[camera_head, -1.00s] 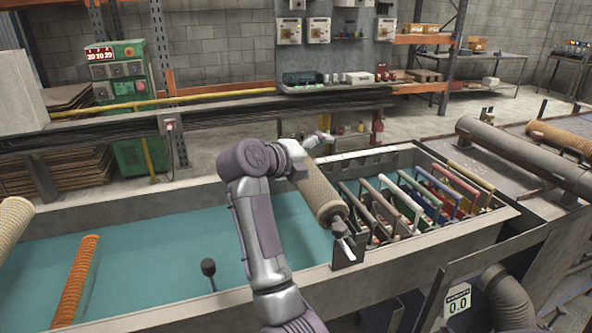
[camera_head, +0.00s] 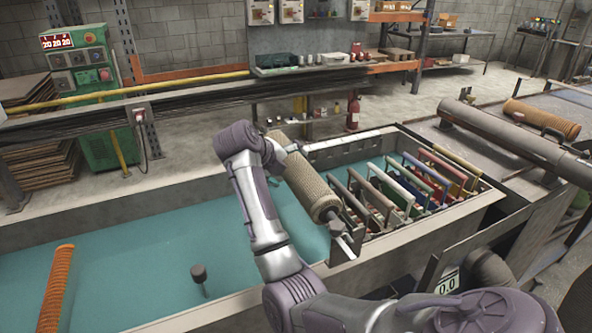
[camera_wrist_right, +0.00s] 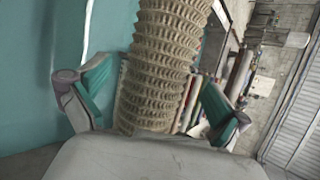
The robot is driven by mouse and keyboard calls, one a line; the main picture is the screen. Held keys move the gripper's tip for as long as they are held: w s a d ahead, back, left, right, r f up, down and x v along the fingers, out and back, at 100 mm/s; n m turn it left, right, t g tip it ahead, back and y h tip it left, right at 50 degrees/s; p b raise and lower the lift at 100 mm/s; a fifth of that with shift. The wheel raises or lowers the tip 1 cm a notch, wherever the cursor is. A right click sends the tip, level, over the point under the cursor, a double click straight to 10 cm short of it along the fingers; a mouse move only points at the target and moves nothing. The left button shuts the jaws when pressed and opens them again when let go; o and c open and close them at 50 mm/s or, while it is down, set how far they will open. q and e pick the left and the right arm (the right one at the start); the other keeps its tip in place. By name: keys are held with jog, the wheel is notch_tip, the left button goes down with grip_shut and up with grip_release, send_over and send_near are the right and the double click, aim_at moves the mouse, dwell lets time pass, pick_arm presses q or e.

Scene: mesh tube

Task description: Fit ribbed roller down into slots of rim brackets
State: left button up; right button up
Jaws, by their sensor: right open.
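The ribbed roller (camera_head: 313,188) is tan and lies slantwise across the tank. Its near shaft end is at the dark rim bracket (camera_head: 341,250) on the near wall; I cannot tell whether it sits down in the slot. Its far end is partly hidden by my right gripper (camera_head: 287,148), so its fit at the far rim is unclear. In the right wrist view, the roller (camera_wrist_right: 162,60) runs between the spread, green-padded fingers of my right gripper (camera_wrist_right: 155,82), which is open with gaps beside the roller. My left gripper is not in view.
Several coloured frames (camera_head: 408,188) stand in the tank right of the roller. An orange ribbed roller (camera_head: 57,290) lies at the left. A dark knob on a stem (camera_head: 198,273) rises near the front wall. The teal tank floor (camera_head: 140,250) between is clear.

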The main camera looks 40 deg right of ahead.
jog(key=p+x, duration=0.1)
jog(key=x, duration=0.3)
jog(key=shift+w+d+f, duration=0.1)
jog(key=shift+d+f, duration=0.05)
jog(key=shift+f, duration=0.1)
jog(key=shift+c, duration=0.5)
jog(key=c, duration=1.6)
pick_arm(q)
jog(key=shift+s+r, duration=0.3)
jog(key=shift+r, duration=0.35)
pick_arm(e)
jog(key=shift+r, duration=0.2)
